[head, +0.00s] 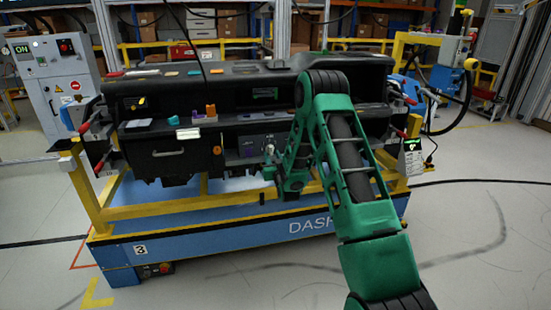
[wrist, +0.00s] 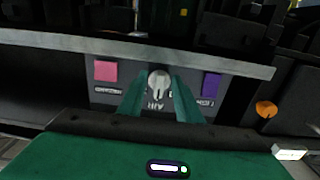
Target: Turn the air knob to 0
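The air knob (wrist: 158,82) is a round, light grey knob on a grey panel (wrist: 222,92), seen at the middle of the wrist view. Lettering below it is partly hidden and hard to read. My gripper (wrist: 159,88) has its two green fingers on either side of the knob, with a gap between them. The fingertips are close to the knob's sides; I cannot tell whether they touch. In the head view, my gripper (head: 270,160) is in front of the panel in the lower middle of the black dashboard (head: 290,72).
A pink square (wrist: 105,71) sits left of the knob and a purple square (wrist: 212,85) right of it. A grey ledge (wrist: 60,42) runs just above the panel. An orange round part (wrist: 265,109) is at the right. The dashboard rests on a yellow and blue stand (head: 200,239).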

